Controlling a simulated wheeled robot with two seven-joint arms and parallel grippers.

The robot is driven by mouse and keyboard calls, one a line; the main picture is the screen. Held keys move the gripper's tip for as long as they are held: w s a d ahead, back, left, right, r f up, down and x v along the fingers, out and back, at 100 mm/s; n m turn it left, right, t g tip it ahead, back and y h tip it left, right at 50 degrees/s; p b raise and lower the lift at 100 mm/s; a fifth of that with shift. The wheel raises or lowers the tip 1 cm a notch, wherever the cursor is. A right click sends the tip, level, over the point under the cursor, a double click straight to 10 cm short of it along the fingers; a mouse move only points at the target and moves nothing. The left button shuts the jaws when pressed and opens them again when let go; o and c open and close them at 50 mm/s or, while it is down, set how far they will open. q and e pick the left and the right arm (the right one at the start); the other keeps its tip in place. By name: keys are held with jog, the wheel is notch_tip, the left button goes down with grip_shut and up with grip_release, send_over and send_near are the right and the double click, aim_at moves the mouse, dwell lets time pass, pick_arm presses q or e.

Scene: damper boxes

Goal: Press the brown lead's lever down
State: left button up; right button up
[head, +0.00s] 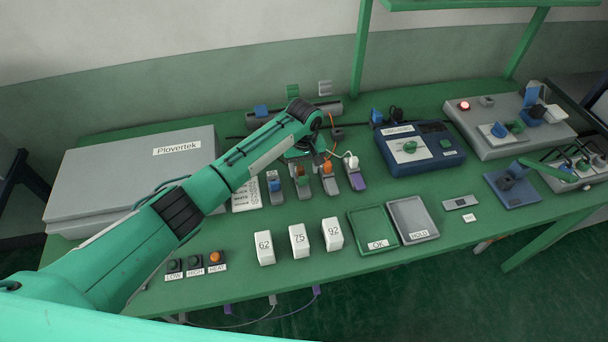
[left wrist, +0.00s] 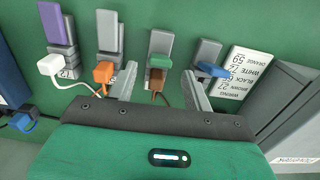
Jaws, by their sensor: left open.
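A row of grey terminals stands at the middle of the bench. The brown lead (left wrist: 156,86) enters the terminal with a green piece (left wrist: 158,62) and a grey end (left wrist: 160,43); this terminal also shows in the head view (head: 301,182). I cannot tell which part is its lever or whether it is up or down. My left gripper (left wrist: 160,89) is open, its fingers either side of the brown lead's end, apparently above the terminal. In the head view the left gripper (head: 308,153) reaches over the back of the row, its fingertips hard to make out.
Neighbouring terminals hold the orange lead (left wrist: 103,72), white lead (left wrist: 50,66) and blue lead (left wrist: 212,71). A label card (left wrist: 245,75) lies beside the row. White blocks (head: 299,240) and trays (head: 412,220) stand in front; a blue meter (head: 450,157) is to the right.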

aim_at(304, 177)
pick_arm(q)
notch_tip(304, 177, down, 4)
jog(key=shift+s+r, duration=0.1)
jog(key=shift+s, duration=0.05)
jog(key=shift+f, duration=0.35)
jog(key=shift+f+p, duration=0.3)
jog(key=c, duration=0.9)
jog(key=shift+c, duration=0.4)
pick_arm(e)
jog(key=shift+w+a+r, duration=0.15)
jog(key=shift+w+r, duration=0.15)
jog(key=shift+w, duration=0.3)
jog(key=shift+w+a+r, duration=0.15)
jog(key=shift+w+r, duration=0.1)
jog(key=shift+w, duration=0.3)
